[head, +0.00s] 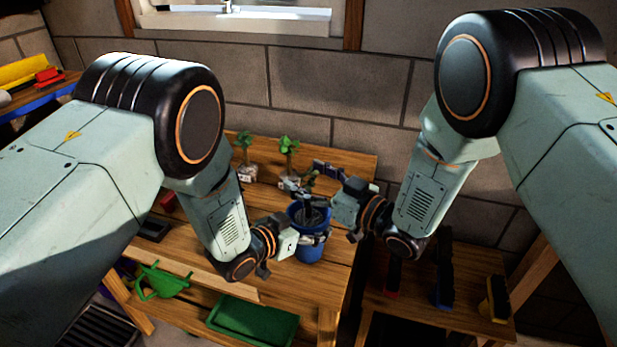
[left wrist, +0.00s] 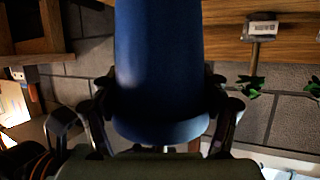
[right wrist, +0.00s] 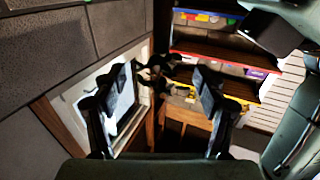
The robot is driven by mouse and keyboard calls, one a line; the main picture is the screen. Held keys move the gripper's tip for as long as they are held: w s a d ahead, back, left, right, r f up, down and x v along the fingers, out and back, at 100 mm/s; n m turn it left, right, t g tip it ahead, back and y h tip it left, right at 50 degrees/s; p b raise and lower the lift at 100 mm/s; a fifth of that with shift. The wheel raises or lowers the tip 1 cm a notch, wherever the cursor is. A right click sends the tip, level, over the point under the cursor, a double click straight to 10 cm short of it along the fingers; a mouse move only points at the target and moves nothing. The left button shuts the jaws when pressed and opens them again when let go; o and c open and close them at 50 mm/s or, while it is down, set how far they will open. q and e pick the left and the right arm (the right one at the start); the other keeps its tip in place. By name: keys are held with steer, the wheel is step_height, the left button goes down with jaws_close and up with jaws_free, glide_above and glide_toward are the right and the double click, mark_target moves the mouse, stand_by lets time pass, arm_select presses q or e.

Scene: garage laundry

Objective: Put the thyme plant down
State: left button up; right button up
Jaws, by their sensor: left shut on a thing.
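The thyme plant's blue pot (head: 309,252) is over the middle right of the wooden table in the head view. It looks upright, with dark soil at its rim. My left gripper (head: 314,239) is shut around the pot's side. The pot (left wrist: 160,70) fills the space between its fingers in the left wrist view. The pot's base is partly hidden, and I cannot tell whether it touches the table.
A lower bench with a yellow-and-black item (head: 496,299) is at right.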

steer(key=shift+r, duration=0.15)
steer(key=v, duration=1.2)
steer(key=s+d+f+m+g+h, duration=0.25)
steer(key=s+f+h, duration=0.3)
steer(key=f, duration=0.35)
steer(key=s+d+f+m+g+h, duration=0.2)
steer(key=s+d+f+m+h, duration=0.3)
steer(key=f, duration=0.5)
arm_select(q)
steer(key=o, duration=1.3)
steer(key=shift+c, duration=0.2)
arm_select(e)
steer(key=s+d+f+m+g+h, duration=0.1)
steer(key=s+d+f+g, duration=0.1)
steer(key=s, duration=0.5)
steer(key=s+d+f+m+g+h, duration=0.1)
steer(key=s+d+f+g, duration=0.1)
steer(key=s, duration=0.6)
steer(key=s+d+f+m+g+h, duration=0.1)
steer(key=s+d+f+g, duration=0.1)
steer(key=s, duration=0.5)
steer(key=shift+g, duration=0.55)
